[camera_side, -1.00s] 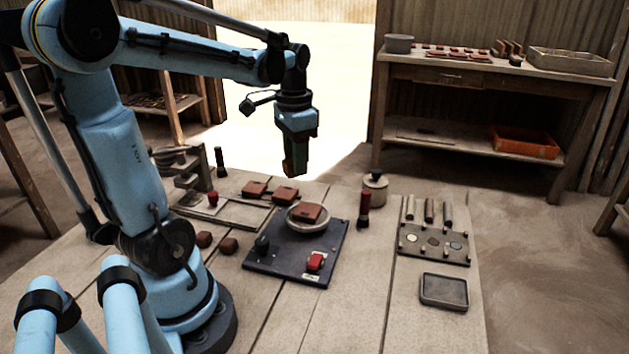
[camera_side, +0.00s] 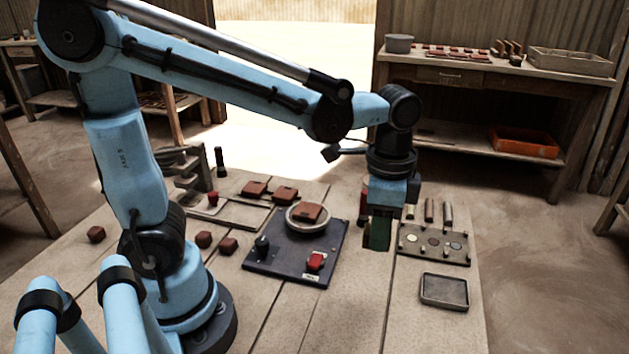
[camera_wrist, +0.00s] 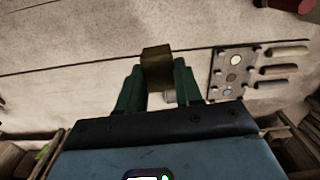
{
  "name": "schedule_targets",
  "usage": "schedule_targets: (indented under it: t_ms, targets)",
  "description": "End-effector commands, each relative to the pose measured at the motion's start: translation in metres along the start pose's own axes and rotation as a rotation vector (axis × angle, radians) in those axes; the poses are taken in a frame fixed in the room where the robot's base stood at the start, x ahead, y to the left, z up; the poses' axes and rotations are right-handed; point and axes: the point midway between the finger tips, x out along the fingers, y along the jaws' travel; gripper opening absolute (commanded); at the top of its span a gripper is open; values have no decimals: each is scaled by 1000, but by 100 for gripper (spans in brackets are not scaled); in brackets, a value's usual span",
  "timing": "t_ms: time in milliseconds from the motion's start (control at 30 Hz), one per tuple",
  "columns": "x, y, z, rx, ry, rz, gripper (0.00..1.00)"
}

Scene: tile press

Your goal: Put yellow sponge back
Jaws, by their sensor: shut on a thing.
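My gripper (camera_side: 377,232) is shut on a yellow-brown block, the sponge (camera_wrist: 157,66), which sits between the two green fingers in the wrist view. In the side view the gripper points down over the right part of the table, left of the peg plate. The sponge is mostly hidden by the fingers there. A small dark rectangular tray (camera_side: 444,291) lies right and in front of the gripper and looks empty.
The plate with coloured discs (camera_side: 434,243) lies just right of my gripper, with several rods behind it. A dark press base (camera_side: 295,255) with a round dish and brown tile stands to the left. The table front (camera_side: 360,315) is bare.

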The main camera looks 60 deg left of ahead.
Motion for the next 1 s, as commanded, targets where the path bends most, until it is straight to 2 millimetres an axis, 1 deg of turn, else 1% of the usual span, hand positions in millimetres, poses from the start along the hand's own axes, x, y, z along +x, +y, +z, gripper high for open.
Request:
schedule_targets:
  t_ms: [33,100,167,233,333,600,700,833,1000]
  targets:
    - [1,7,-4,25,0,0,2]
    - [2,13,-7,46,-1,0,2]
    - [3,14,-8,55,-1,0,2]
    - [7,10,-8,57,-1,-1,2]
    - [17,-6,-4,54,-1,-1,2]
    - [51,-62,8,53,0,-1,2]
    - [61,-79,12,55,0,-1,2]
    - [70,-92,15,57,0,0,2]
    - [77,-97,16,61,0,0,2]
